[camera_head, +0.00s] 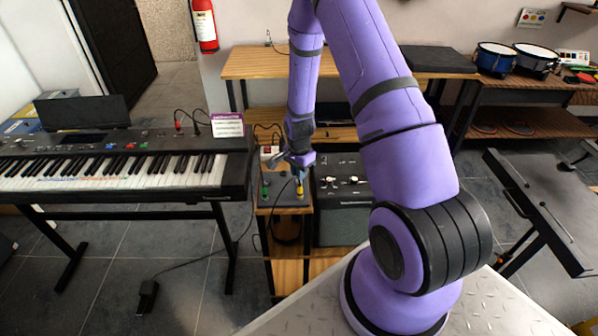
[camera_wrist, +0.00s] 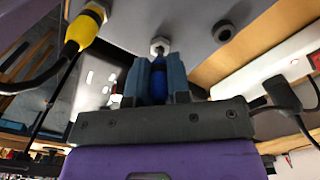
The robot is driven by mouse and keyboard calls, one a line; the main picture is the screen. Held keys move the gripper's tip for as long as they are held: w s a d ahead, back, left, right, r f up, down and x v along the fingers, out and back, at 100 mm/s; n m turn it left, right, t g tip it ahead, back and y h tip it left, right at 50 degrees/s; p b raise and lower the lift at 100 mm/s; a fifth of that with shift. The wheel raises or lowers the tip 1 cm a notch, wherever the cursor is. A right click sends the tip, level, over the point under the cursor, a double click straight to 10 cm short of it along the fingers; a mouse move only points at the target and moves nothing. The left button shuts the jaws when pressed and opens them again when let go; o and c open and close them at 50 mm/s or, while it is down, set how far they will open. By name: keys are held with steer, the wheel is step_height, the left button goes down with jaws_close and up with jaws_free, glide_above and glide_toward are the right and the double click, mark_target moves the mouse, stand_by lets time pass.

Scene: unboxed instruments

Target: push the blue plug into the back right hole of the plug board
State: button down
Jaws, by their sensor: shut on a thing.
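The grey plug board (camera_head: 283,201) lies on a small wooden stand; its surface also fills the top of the wrist view (camera_wrist: 190,20). My gripper (camera_head: 298,168) is low over the board's back right part. In the wrist view my gripper (camera_wrist: 158,78) is shut on the blue plug (camera_wrist: 158,84). The plug's front points at a hex-nut socket (camera_wrist: 160,46) and looks close to it or touching; how deep it sits is hidden. The yellow plug (camera_wrist: 80,34) sits in another socket. In the head view I cannot make out the blue plug.
A dark-rimmed hole (camera_wrist: 224,32) beside the socket looks empty. A yellow plug (camera_head: 300,190) and a green plug (camera_head: 265,191) stand on the board. A black amplifier (camera_head: 342,205) is close on the right, a keyboard (camera_head: 120,165) on the left. Black cables run near the gripper.

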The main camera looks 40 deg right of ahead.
steer(key=shift+f, duration=1.05)
stand_by(0.5)
steer(key=c, duration=1)
jaws_free()
